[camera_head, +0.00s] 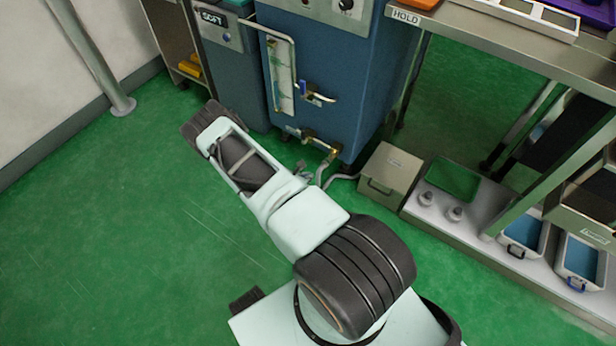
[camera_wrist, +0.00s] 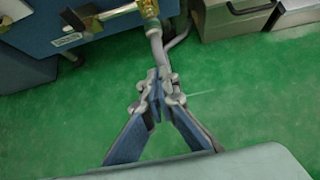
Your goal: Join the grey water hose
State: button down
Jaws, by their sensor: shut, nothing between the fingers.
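A grey hose (camera_head: 341,178) lies low at the foot of the blue machine (camera_head: 322,78). In the wrist view, a grey hose length (camera_wrist: 157,48) runs down from a brass fitting (camera_wrist: 148,9) to just beyond my fingertips, and a curved length lies beside it. The brass fitting also shows in the head view (camera_head: 333,151). My gripper (camera_wrist: 158,84) is shut and empty, its fingertips together near the lower hose. It also shows in the head view (camera_head: 304,170), partly hidden by my arm. I cannot tell whether the hose is joined to the fitting.
A beige box (camera_head: 390,174) stands on the floor right of the machine. A low shelf with bottles (camera_head: 454,213) and blue trays (camera_head: 523,234) is farther right, below a metal bench (camera_head: 500,40). The green floor at left is clear.

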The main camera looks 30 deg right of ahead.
aim_at(326, 161)
jog(key=w+d+f+b, duration=0.3)
jog(key=d+f, duration=0.1)
jog(key=d, duration=0.4)
jog(key=shift+w+f+b, duration=0.2)
jog(key=shift+f+b, duration=0.05)
jog(key=shift+b, duration=0.15)
jog(key=shift+d, duration=0.1)
jog(key=shift+w+d, duration=0.3)
jog(key=shift+d, duration=0.4)
jog(key=shift+w+d, duration=0.3)
jog(key=shift+d, duration=0.4)
jog(key=shift+w+d, duration=0.15)
jog(key=shift+d, duration=0.25)
jog(key=shift+r, duration=0.1)
